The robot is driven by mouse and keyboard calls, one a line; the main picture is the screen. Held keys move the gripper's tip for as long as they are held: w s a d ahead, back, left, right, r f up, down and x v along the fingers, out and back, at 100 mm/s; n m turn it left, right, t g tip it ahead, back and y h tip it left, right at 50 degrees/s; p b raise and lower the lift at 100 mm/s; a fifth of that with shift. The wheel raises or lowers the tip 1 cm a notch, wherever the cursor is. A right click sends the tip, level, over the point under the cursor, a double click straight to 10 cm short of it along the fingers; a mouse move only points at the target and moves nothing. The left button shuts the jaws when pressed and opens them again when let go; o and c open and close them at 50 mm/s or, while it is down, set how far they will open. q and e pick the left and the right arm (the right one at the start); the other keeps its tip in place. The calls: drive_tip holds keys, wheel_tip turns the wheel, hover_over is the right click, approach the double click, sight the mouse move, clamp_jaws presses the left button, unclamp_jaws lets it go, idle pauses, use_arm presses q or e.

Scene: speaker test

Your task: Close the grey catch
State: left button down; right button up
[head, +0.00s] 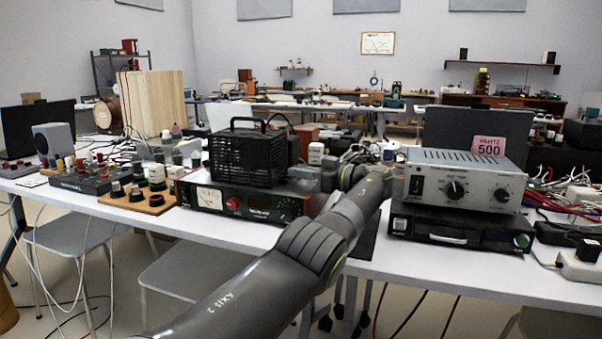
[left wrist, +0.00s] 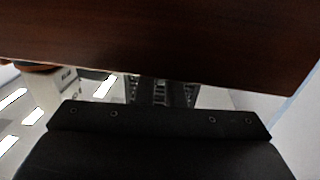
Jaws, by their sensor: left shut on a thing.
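My left arm reaches over the table from the bottom of the head view, and its gripper (head: 332,170) is between the black ribbed box and the silver unit, small and partly hidden. In the left wrist view my left gripper (left wrist: 161,93) shows only as dark fingers below a dark brown wooden panel (left wrist: 160,40), which fills the top of the picture close to the camera. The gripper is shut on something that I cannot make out. I cannot pick out the grey catch in either view. My right gripper is in neither view.
A black ribbed box (head: 247,158) stands on a dark metered unit (head: 208,196) left of my arm. A silver unit with knobs (head: 462,181) sits on a black unit (head: 470,232) to the right. Cables crowd the right end. The table's front edge (head: 130,219) is clear.

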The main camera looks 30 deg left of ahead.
use_arm(q)
drive_tip(key=shift+r, duration=0.1)
drive_tip(key=c, duration=1.5)
unclamp_jaws()
